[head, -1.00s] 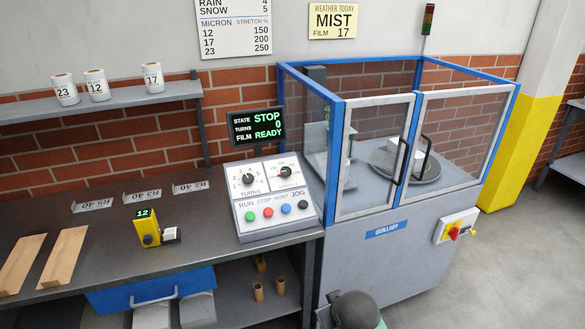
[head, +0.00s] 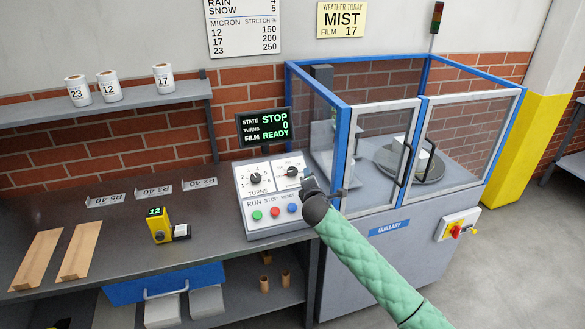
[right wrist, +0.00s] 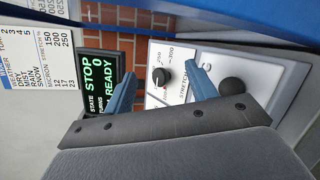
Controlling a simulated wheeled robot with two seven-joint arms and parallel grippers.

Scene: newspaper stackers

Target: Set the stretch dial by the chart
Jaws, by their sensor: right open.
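The stretch dial (head: 291,171) is a dark knob on a white plate, on the sloped control panel right of the turns dial (head: 256,179). In the right wrist view the knob (right wrist: 163,75) shows between my fingers; its exact setting is too small to read. My right gripper (head: 307,181) is open and empty, just right of and close to the dial, not visibly touching it. The wall chart (head: 243,30) pairs micron 12 with 150, 17 with 200 and 23 with 250 stretch. The weather sign (head: 342,19) reads MIST, film 17. My left gripper is out of view.
The display (head: 263,127) reads STOP, turns 0, film READY. Green, red and blue buttons (head: 274,212) sit below the dials; my right arm covers the jog button. The glazed blue-framed machine (head: 385,255) stands right of the panel. Film rolls (head: 109,88) stand on the shelf.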

